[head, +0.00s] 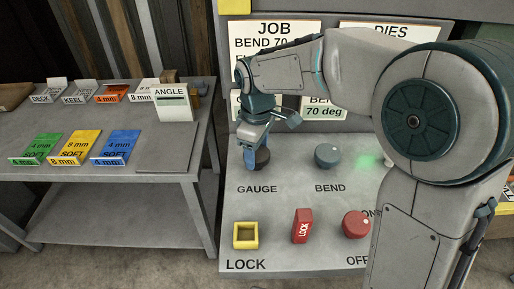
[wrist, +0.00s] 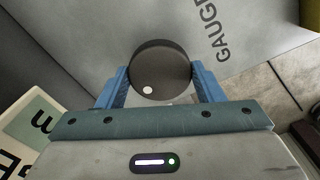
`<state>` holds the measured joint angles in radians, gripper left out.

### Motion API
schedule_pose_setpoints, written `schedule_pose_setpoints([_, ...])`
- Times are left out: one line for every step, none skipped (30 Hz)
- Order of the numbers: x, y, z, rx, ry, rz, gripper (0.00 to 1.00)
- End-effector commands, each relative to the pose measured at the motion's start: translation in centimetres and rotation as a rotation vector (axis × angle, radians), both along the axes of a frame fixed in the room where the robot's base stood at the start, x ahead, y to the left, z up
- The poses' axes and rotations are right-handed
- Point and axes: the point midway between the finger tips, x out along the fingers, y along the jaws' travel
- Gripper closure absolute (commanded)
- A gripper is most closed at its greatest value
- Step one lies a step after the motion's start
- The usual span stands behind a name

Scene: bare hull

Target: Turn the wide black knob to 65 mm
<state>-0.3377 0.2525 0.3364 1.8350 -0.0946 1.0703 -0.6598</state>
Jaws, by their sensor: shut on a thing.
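The wide black knob (head: 262,157) sits on the sloped grey panel above the word GAUGE. In the wrist view the black knob (wrist: 160,70) is round, with a white dot at its lower left. My gripper (head: 250,158) reaches down to it from above. In the wrist view the two blue fingers of my gripper (wrist: 161,85) stand on either side of the knob and are shut on it. The head view hides part of the knob behind the fingers. I see no millimetre scale around the knob.
Right of it are a dark BEND knob (head: 327,155) and a green glow. A grey side table (head: 160,160) at left bears coloured plates and an ANGLE card (head: 171,103).

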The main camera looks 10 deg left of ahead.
Motion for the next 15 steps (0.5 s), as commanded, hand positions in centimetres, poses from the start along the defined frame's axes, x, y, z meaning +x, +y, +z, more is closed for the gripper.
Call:
schedule_pose_setpoints([0.14, 0.22, 0.28, 0.007, -0.007, 0.003, 0.62])
schedule_pose_setpoints([0.14, 0.22, 0.27, 0.007, -0.007, 0.003, 0.62])
schedule_pose_setpoints([0.14, 0.22, 0.27, 0.008, -0.008, 0.004, 0.62])
schedule_pose_setpoints([0.14, 0.23, 0.28, 0.008, -0.008, 0.004, 0.62])
schedule_pose_setpoints([0.14, 0.23, 0.28, 0.008, -0.008, 0.003, 0.62])
schedule_pose_setpoints([0.14, 0.23, 0.28, 0.008, -0.008, 0.003, 0.62])
schedule_pose_setpoints([0.14, 0.23, 0.28, 0.008, -0.008, 0.003, 0.62])
schedule_pose_setpoints([0.14, 0.23, 0.28, 0.008, -0.008, 0.003, 0.62])
schedule_pose_setpoints([0.13, 0.23, 0.28, 0.008, -0.008, 0.003, 0.62])
schedule_pose_setpoints([0.13, 0.23, 0.28, 0.008, -0.008, 0.002, 0.62])
schedule_pose_setpoints([0.14, 0.23, 0.28, 0.008, -0.008, 0.002, 0.34])
schedule_pose_setpoints([0.14, 0.23, 0.28, 0.008, -0.008, 0.002, 0.22])
schedule_pose_setpoints([0.12, 0.21, 0.26, 0.007, -0.007, 0.002, 0.17])
schedule_pose_setpoints([0.11, 0.19, 0.23, 0.006, -0.006, 0.002, 0.17])
schedule_pose_setpoints([0.09, 0.16, 0.20, 0.005, -0.005, 0.002, 0.17])
